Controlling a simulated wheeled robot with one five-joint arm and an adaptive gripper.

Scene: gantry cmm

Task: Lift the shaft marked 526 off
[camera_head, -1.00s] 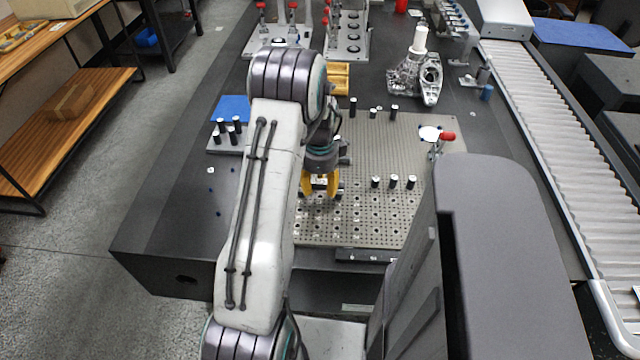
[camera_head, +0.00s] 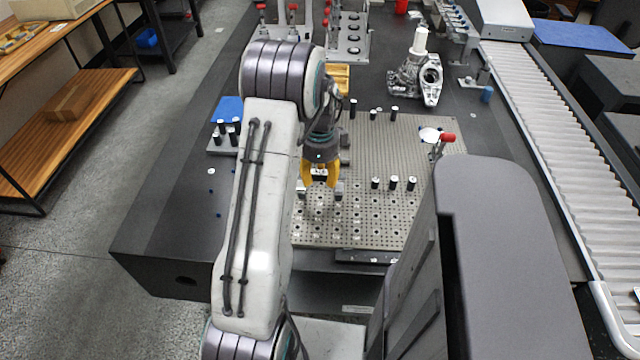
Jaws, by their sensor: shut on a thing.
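My gripper (camera_head: 319,187), with yellow fingers and grey tips, is over the left part of the perforated plate (camera_head: 350,222). It is shut on a small dark shaft with a pale top (camera_head: 319,174), which shows only partly between the fingers. I cannot read any number on it, and its lower end is hard to make out. Three similar dark shafts with white tops (camera_head: 393,182) stand upright in a row on the plate, right of my gripper. More dark shafts (camera_head: 376,113) stand along the plate's far edge. Their marks are too small to read.
A small block with several dark pegs (camera_head: 226,133) is left of my arm, by a blue pad (camera_head: 229,108). A red-handled clamp (camera_head: 444,139) stands at the plate's right edge. A metal casting (camera_head: 420,76) is behind, and a roller conveyor (camera_head: 545,130) runs along the right.

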